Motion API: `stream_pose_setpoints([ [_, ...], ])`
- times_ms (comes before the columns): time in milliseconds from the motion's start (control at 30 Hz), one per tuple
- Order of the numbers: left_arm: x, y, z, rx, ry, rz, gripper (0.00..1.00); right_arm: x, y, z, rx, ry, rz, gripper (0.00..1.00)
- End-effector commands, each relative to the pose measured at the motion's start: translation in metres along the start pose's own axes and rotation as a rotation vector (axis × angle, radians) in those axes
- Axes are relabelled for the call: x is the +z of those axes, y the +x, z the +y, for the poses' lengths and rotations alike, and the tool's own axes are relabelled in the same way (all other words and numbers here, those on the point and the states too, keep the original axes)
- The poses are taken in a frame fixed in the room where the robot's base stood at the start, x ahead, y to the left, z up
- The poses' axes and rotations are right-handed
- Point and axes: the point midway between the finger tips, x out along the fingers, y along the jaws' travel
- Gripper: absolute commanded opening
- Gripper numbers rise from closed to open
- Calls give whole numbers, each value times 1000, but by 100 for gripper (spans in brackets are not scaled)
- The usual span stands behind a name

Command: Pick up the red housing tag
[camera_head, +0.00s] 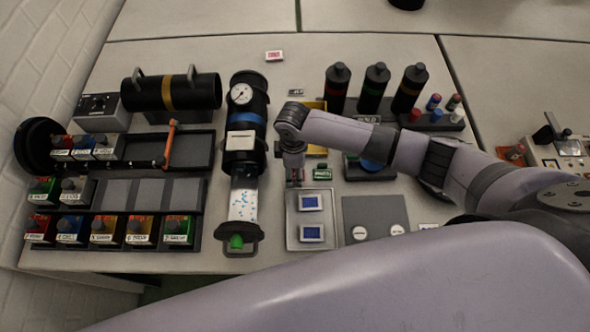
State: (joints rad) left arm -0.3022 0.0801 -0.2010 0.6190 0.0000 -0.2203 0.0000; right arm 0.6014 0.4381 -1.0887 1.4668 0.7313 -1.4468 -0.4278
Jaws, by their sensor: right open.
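A small tag with red on it (300,174) lies on the table just left of a green tag (322,173), behind a grey tray. My right gripper (294,171) points down right at the red tag, its jaws open, and partly hides it. I cannot tell whether the fingers touch the tag. Another small white tag with red print (274,55) lies apart at the back of the table. My left gripper is not in view.
The grey tray (291,232) with two blue-screened pieces is in front. Racks of coloured blocks (103,215) fill the left.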

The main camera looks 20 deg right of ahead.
Motion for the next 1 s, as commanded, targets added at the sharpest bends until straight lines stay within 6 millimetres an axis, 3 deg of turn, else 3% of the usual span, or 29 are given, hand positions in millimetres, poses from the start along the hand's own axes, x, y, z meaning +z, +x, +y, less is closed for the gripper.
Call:
stream_pose_setpoints([
  [200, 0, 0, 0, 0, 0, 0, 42, -1, 0, 0, 0, -1, 1, 46],
  [567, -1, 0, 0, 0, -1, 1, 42, -1, 0, 0, 0, 0, 1, 23],
  [867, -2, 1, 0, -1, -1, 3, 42, -1, -2, 0, 1, 0, 2, 22],
  [1000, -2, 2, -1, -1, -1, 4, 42, -1, -13, 1, 1, -1, 4, 22],
])
